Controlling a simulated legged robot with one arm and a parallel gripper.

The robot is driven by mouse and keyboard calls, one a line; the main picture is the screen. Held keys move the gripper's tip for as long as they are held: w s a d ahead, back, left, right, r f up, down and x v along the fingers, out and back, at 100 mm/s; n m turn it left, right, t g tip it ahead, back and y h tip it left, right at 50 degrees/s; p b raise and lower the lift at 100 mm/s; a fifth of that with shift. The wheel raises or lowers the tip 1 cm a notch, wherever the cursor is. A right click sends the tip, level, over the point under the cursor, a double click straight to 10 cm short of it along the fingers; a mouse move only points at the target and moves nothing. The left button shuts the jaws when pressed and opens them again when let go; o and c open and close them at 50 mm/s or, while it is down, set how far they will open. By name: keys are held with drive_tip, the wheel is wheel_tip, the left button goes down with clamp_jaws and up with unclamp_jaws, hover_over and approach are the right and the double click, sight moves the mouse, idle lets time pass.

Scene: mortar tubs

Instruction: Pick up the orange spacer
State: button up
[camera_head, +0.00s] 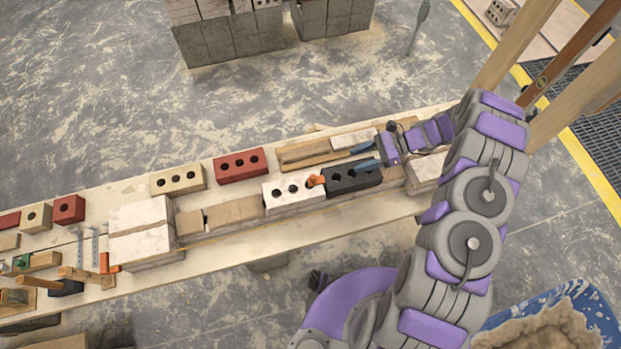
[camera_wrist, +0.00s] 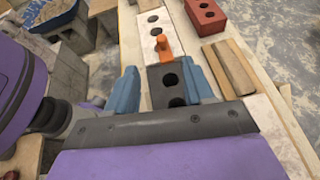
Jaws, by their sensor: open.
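The orange spacer (camera_head: 316,181) is a small piece on the white brick with holes (camera_head: 290,190), at its right end next to the black brick (camera_head: 352,177). In the wrist view the spacer (camera_wrist: 162,45) stands up ahead of my gripper, near the seam between the white and black bricks. My gripper (camera_head: 366,156) is above the black brick, to the right of the spacer in the head view. In the wrist view its blue fingers (camera_wrist: 162,88) are spread apart with the black brick showing between them. Nothing is between the fingers at their tips.
A red brick (camera_head: 240,166) and a tan brick (camera_head: 178,179) lie behind the row on the plank. Pale blocks (camera_head: 140,228) stand at the left. Wooden strips (camera_head: 305,154) lie behind the black brick. A blue mortar tub (camera_head: 600,318) is at bottom right.

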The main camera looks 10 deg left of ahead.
drive_tip(key=shift+w+d+f+m+y, duration=0.1)
drive_tip(key=shift+d+f+m+y, duration=0.2)
drive_tip(key=shift+d+f, duration=0.7)
drive_tip(key=shift+s+a+f, duration=0.1)
drive_tip(key=shift+s, duration=0.1)
drive_tip(key=b, duration=0.1)
approach(313, 177)
drive_tip(key=x, duration=0.4)
drive_tip(key=shift+w+a+f, duration=0.15)
drive_tip(key=shift+a+f, duration=0.1)
drive_tip(key=shift+f, duration=0.25)
drive_tip(key=shift+a+f, duration=0.1)
drive_tip(key=shift+s+d+b, duration=0.25)
drive_tip(key=shift+d+b, duration=0.05)
drive_tip(key=shift+d, duration=0.05)
drive_tip(key=shift+s+a+f, duration=0.15)
drive_tip(key=x, duration=0.4)
drive_tip(key=b+x, duration=0.1)
drive_tip(key=x, duration=0.1)
drive_tip(key=shift+w+a+r, duration=0.2)
drive_tip(key=shift+w+a, duration=0.1)
drive_tip(key=shift+a, duration=0.05)
drive_tip(key=shift+d+r, duration=0.1)
drive_tip(key=shift+d, duration=0.35)
drive_tip(key=shift+d+r, duration=0.15)
drive_tip(key=shift+d, duration=0.35)
drive_tip(key=shift+c, duration=1.4)
drive_tip(key=c, duration=0.3)
drive_tip(key=shift+a, duration=0.55)
clamp_jaws()
